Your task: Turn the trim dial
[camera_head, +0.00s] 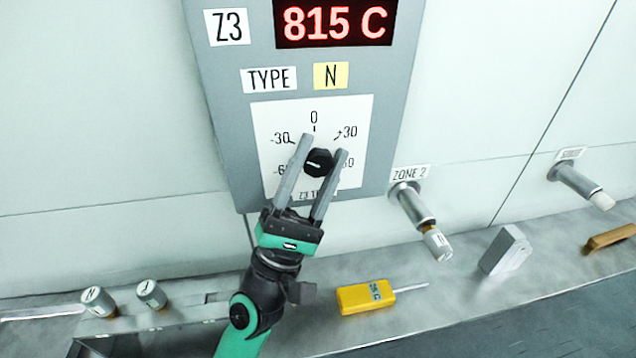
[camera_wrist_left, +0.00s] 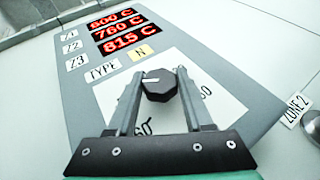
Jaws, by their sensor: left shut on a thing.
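The trim dial (camera_head: 319,160) is a black knob with a white pointer mark, on a white scale plate (camera_head: 268,115) marked 0, ±30 and 60. Its pointer mark lies toward the left side of the scale; the exact reading is not clear. My left gripper (camera_head: 320,150) has its two grey fingers on either side of the knob and is shut on it. In the left wrist view the dial (camera_wrist_left: 160,88) sits between the fingertips of the left gripper (camera_wrist_left: 160,78). The fingers cover parts of the lower scale. My right gripper is not in view.
The grey panel (camera_head: 225,110) shows a red 815 C display (camera_head: 335,22). Capped tubes stick out at zone 2 (camera_head: 415,205) and farther right (camera_head: 580,180). A yellow meter (camera_head: 365,296), a grey block (camera_head: 506,250) and two labelled plugs (camera_head: 98,300) are on the ledge (camera_head: 460,300).

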